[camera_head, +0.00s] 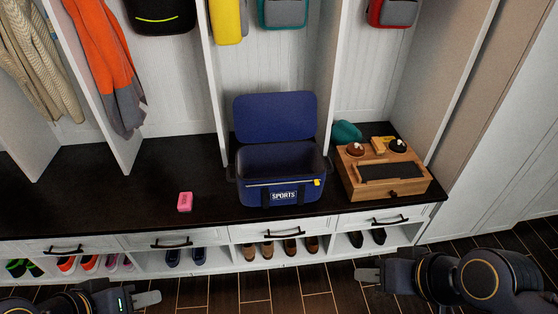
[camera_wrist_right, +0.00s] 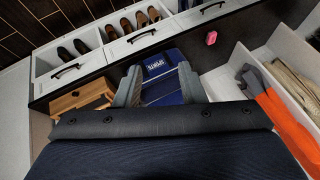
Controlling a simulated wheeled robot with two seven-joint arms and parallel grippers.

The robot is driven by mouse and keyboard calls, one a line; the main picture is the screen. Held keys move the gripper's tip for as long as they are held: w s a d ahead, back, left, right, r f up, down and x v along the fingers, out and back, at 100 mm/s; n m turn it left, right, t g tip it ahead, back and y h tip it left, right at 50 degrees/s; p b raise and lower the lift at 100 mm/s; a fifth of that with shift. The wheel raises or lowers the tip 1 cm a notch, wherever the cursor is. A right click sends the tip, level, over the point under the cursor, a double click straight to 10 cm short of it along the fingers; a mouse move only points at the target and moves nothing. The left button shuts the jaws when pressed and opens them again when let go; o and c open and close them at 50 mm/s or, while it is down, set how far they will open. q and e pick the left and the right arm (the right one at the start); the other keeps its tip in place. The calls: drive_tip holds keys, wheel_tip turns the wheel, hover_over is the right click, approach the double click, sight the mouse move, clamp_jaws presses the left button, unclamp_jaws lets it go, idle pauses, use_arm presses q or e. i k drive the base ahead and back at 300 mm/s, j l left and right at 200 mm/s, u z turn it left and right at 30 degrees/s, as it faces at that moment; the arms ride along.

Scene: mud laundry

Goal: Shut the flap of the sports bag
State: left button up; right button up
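The blue sports bag (camera_head: 282,190) stands upright on the dark bench top. Its flap (camera_head: 274,117) is open, standing up at the back of the bag, and the inside shows. The bag also shows in the right wrist view (camera_wrist_right: 160,92), beyond my fingers. My right gripper (camera_head: 368,274) is in front of the bench, lower right of the bag and apart from it. In the right wrist view its two fingers (camera_wrist_right: 159,69) are spread with nothing between them. My left gripper (camera_head: 146,298) is at the bottom left, away from the bag; its finger opening cannot be made out.
A wooden box (camera_head: 384,175) with small items on top stands close to the bag's right. A teal object (camera_head: 346,132) lies behind it. A pink item (camera_head: 185,201) lies to the left. White dividers flank the bag's bay. Bench top left of the bag is mostly clear.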

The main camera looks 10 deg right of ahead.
sight(285, 116)
drive_tip(key=i+u, duration=0.3)
drive_tip(key=i, duration=0.2)
drive_tip(key=i+l+u, duration=0.35)
drive_tip(key=i, duration=0.2)
drive_tip(key=i+l+u, duration=0.3)
drive_tip(key=i, duration=0.2)
drive_tip(key=j, duration=0.1)
